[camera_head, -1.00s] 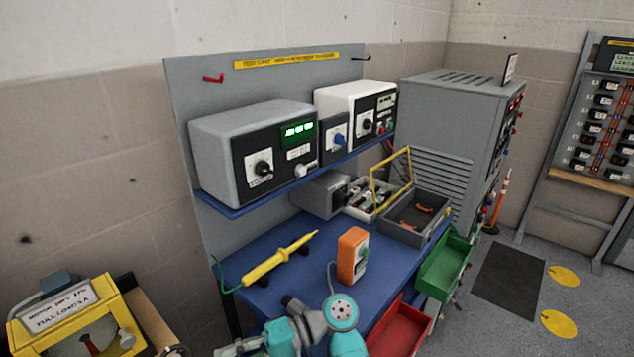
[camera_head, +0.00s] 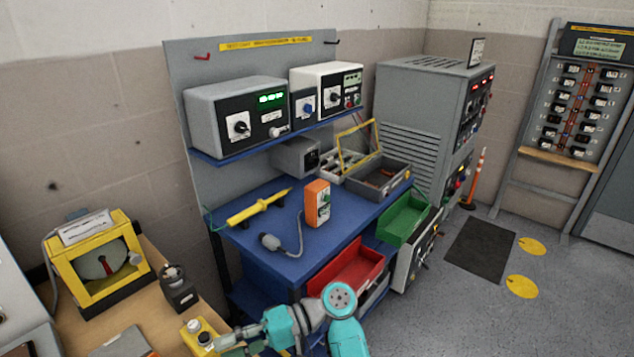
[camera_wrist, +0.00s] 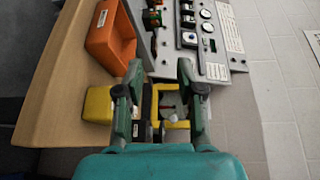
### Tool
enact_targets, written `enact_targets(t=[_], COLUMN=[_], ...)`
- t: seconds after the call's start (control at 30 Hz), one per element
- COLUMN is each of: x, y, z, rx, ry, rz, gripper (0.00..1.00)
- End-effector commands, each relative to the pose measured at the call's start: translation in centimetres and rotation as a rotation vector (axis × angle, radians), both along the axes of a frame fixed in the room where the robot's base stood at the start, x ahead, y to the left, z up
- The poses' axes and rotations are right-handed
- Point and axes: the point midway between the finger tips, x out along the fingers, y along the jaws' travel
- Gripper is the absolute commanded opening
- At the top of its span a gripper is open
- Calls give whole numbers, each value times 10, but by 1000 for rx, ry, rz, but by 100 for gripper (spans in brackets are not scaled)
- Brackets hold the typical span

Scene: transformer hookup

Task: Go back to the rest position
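My gripper (camera_wrist: 160,72) is open in the wrist view, with its two dark green fingers spread apart and nothing held between them. Past the fingers lies a yellow device (camera_wrist: 98,105) on a wooden bench top, with a gap I cannot judge exactly. In the head view my teal and grey arm is folded low at the bottom centre, in front of the blue workbench (camera_head: 270,255). The gripper end there points left over the wooden bench and is partly cut off by the frame, so its fingers are hard to make out.
An orange box (camera_wrist: 110,35) and a gauge panel (camera_wrist: 205,40) show in the wrist view. An open red bin (camera_head: 345,275) is near my arm.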

Motion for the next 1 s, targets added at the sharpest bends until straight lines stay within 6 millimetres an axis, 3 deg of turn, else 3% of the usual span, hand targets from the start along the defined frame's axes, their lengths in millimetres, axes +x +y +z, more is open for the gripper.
enact_targets(t=[0.37, 0.57, 0.77, 1.0], x=[-3, -8, -16, -41], y=[-5, -11, -26, -66], z=[-32, -62, -106, -181], rx=[-30, -62, -117, -241], ry=[6, 2, -8, -68], rz=[-101, -196, -337, -597], gripper=[38, 38, 38, 38])
